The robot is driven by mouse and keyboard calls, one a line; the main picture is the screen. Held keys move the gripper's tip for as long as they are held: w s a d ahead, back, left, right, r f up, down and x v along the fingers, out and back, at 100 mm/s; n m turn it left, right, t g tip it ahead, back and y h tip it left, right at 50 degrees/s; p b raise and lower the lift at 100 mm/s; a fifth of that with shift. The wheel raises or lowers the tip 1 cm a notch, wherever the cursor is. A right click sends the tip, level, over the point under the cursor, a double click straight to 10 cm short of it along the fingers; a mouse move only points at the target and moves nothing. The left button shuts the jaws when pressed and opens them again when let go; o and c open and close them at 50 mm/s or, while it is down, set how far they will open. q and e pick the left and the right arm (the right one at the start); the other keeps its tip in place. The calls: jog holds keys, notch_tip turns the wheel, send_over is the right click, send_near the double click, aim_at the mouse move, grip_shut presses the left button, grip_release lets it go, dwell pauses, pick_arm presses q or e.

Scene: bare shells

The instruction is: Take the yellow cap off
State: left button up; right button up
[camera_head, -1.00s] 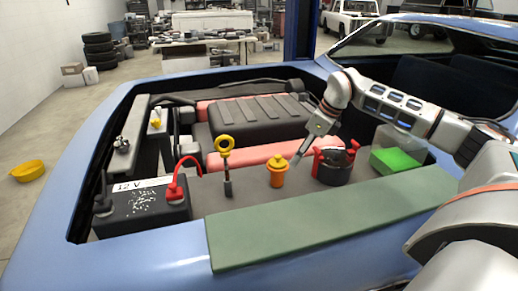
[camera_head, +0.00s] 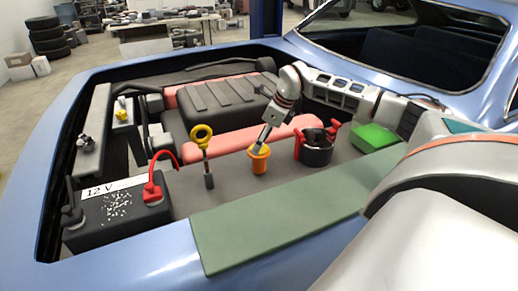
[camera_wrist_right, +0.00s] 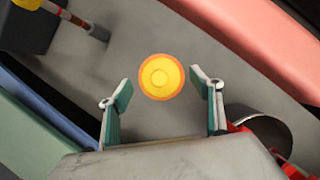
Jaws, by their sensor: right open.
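The yellow cap (camera_wrist_right: 161,77) is seen from above in the right wrist view, sitting on a round orange neck (camera_head: 259,167). In the head view the cap is mostly hidden behind my right gripper (camera_head: 259,149), which comes down from above at a tilt. In the right wrist view the two green-padded fingers of my right gripper (camera_wrist_right: 160,84) are open. The cap lies between and slightly beyond their tips, with a gap on each side. My left gripper is not in view.
A yellow-ringed dipstick (camera_head: 203,142) stands left of the neck, and a black pot with red handles (camera_head: 317,153) stands right. A 12 V battery (camera_head: 118,215) is at left. A green board (camera_head: 285,232) covers the front edge; a green block (camera_head: 374,138) is at right.

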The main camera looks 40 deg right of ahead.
jog(key=shift+w+a+f, duration=0.1)
jog(key=shift+w+f, duration=0.05)
jog(key=shift+f, duration=0.3)
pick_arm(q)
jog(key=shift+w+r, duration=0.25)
pick_arm(e)
jog(key=c, duration=1.1)
jog(key=shift+r, duration=0.1)
jog(key=shift+r, duration=0.2)
notch_tip(320, 180, up, 19)
jog(key=p, duration=0.2)
jog(key=shift+r, duration=0.2)
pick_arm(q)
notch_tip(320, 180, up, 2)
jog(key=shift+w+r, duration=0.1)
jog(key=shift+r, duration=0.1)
